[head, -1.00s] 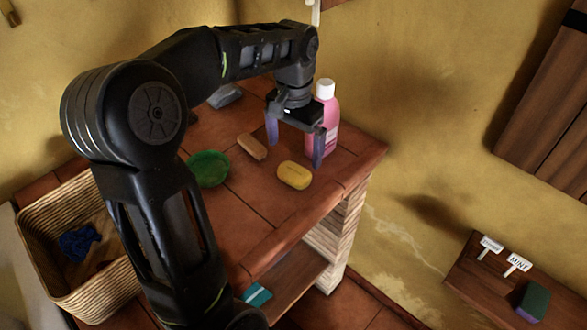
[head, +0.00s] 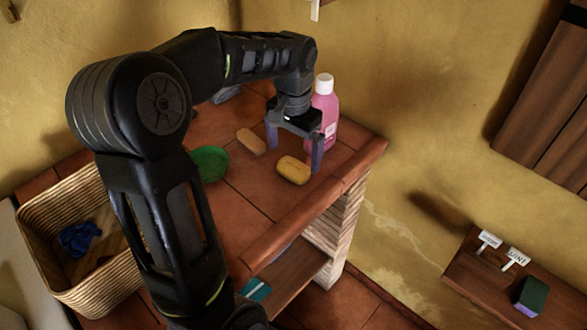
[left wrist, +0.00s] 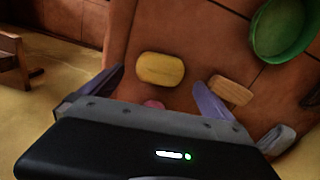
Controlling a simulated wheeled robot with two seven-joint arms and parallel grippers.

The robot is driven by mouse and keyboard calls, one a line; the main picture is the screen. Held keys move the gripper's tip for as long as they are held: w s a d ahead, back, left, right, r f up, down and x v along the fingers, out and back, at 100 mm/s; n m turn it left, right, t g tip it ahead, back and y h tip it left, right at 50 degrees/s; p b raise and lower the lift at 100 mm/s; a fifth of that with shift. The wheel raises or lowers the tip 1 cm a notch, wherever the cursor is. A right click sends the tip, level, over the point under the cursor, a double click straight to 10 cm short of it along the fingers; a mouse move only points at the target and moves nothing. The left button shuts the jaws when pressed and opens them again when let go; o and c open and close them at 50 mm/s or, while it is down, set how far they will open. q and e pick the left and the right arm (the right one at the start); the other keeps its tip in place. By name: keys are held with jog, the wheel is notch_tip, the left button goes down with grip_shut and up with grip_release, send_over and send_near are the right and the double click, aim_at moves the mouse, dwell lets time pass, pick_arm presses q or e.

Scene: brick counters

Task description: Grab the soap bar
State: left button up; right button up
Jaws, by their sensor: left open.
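A yellow soap bar (head: 293,170) lies flat on the tiled counter (head: 250,205), near its right front edge. My left gripper (head: 295,158) points down above the counter with its two purple fingers spread, and nothing is between them. In the head view its fingertips are close to the soap's far side. In the left wrist view the soap (left wrist: 160,69) lies ahead of the gap between the fingers, and the gripper (left wrist: 162,85) is open. My right gripper shows in no view.
A pink bottle (head: 326,105) stands right behind the gripper. A tan block-like object (head: 251,141) and a green bowl (head: 209,163) are to the left. A wicker basket (head: 45,235) with a blue cloth is at far left.

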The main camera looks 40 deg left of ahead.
aim_at(294, 166)
pick_arm(q)
notch_tip(294, 166, down, 5)
jog(key=shift+r, duration=0.1)
jog(key=shift+c, duration=0.2)
dwell(0.4)
jog(key=c, duration=1.4)
